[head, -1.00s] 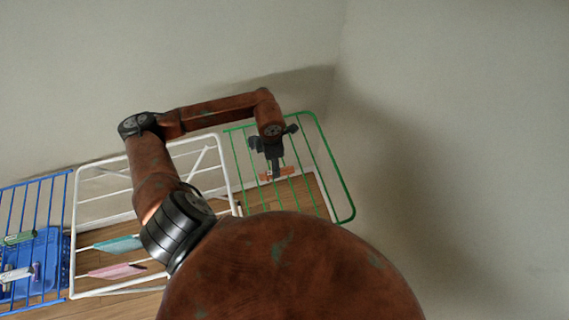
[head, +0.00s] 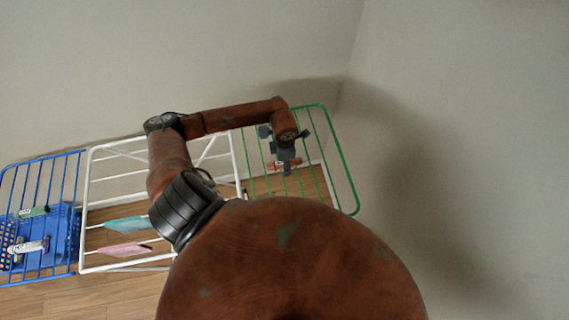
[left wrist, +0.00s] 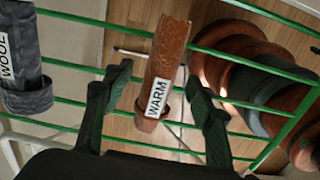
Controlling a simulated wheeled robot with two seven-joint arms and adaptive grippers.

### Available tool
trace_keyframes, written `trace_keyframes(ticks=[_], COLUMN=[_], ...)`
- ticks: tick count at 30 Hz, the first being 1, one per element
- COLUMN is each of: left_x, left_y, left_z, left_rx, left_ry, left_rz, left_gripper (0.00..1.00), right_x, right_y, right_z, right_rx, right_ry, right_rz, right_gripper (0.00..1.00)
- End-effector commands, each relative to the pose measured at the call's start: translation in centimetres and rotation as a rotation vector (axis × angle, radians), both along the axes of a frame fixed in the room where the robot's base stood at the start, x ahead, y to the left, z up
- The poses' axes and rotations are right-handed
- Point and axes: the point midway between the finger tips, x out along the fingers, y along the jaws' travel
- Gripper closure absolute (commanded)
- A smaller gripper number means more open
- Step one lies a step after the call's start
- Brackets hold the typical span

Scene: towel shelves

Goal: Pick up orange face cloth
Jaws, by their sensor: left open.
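The orange face cloth (left wrist: 172,48) hangs over the bars of a green drying rack (left wrist: 85,68); it bears a label reading WARM. In the left wrist view my left gripper (left wrist: 156,82) is open, with one dark finger on each side of the cloth, and it is not closed on it. In the head view the gripper (head: 286,155) is over the green rack and partly hides the cloth (head: 275,166). My right gripper is not in view.
A dark grey cloth (left wrist: 24,85) labelled WOOL hangs on the same rack. To the left stand a white rack (head: 86,215) with teal (head: 125,224) and pink (head: 124,250) cloths and a blue rack (head: 80,180) with a blue basket. Walls rise behind and right.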

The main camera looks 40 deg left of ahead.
Motion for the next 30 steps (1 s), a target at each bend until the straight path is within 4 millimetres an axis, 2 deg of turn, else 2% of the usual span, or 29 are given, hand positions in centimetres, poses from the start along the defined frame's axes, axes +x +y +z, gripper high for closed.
trace_keyframes(ticks=[3,22,30], left_x=[0.01,0.03,0.07], left_y=[0.00,0.01,0.02], left_z=[0.02,0.06,0.16], left_rx=[0.000,0.001,0.000], left_ry=[0.000,-0.001,-0.001], left_rz=[0.000,0.000,0.000], left_gripper=[0.50,0.94,0.95], right_x=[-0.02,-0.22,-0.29], right_y=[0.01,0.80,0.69], right_z=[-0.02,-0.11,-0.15], right_rx=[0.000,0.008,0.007], right_ry=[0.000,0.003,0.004], right_rz=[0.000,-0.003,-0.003], right_gripper=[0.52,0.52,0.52])
